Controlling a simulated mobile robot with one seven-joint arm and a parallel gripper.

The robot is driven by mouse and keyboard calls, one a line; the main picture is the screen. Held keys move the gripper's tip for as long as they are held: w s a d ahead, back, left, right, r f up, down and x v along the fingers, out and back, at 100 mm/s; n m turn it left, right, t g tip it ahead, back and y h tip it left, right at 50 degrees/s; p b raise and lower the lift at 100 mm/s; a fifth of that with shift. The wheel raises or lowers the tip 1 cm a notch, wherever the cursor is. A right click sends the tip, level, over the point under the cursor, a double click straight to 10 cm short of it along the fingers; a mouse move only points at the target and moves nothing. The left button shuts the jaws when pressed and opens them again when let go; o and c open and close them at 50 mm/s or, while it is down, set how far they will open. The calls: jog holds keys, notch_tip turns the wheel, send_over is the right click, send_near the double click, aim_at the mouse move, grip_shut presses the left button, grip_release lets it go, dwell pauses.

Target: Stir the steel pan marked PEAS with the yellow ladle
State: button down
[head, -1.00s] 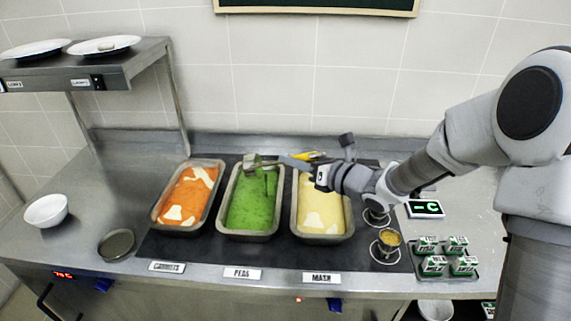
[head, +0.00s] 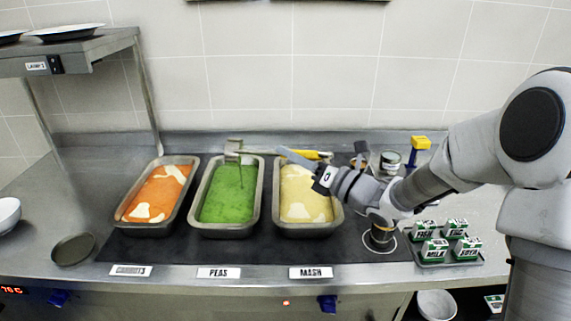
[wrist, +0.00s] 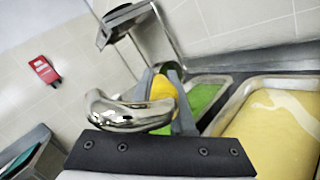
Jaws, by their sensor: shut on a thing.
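The steel pan marked PEAS (head: 193,215) is the middle of three long pans and holds green food. Its white PEAS label (head: 218,273) is on the counter edge in front. My gripper (head: 297,157) is above the back of the MASH pan, shut on the yellow handle of the ladle (head: 315,154). The ladle's steel head (head: 232,149) is at the back end of the PEAS pan, with a green strand hanging from it towards the food. In the wrist view the yellow handle (wrist: 162,88) sits between my fingers, with a shiny curved metal piece in front.
The carrots pan (head: 133,215) is on the left and the MASH pan (head: 281,222) on the right. Cartons (head: 432,250) stand on a tray at right, near a tin (head: 391,161) and a yellow-topped item (head: 420,143). A dark round dish (head: 73,248) lies front left.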

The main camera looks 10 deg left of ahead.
jog(key=f+b, duration=0.1)
jog(key=b, duration=0.2)
jog(key=d+f+m+t+y+b, duration=0.1)
jog(key=b, duration=0.2)
jog(key=f+m+y+b, duration=0.1)
jog(key=f+b, duration=0.1)
jog(key=b, duration=0.2)
jog(key=shift+w+d+t, duration=0.15)
jog(key=shift+d+t, duration=0.2)
jog(key=shift+t, duration=0.05)
jog(key=shift+d+r, duration=0.1)
jog(key=shift+m, duration=0.3)
dwell(0.9)
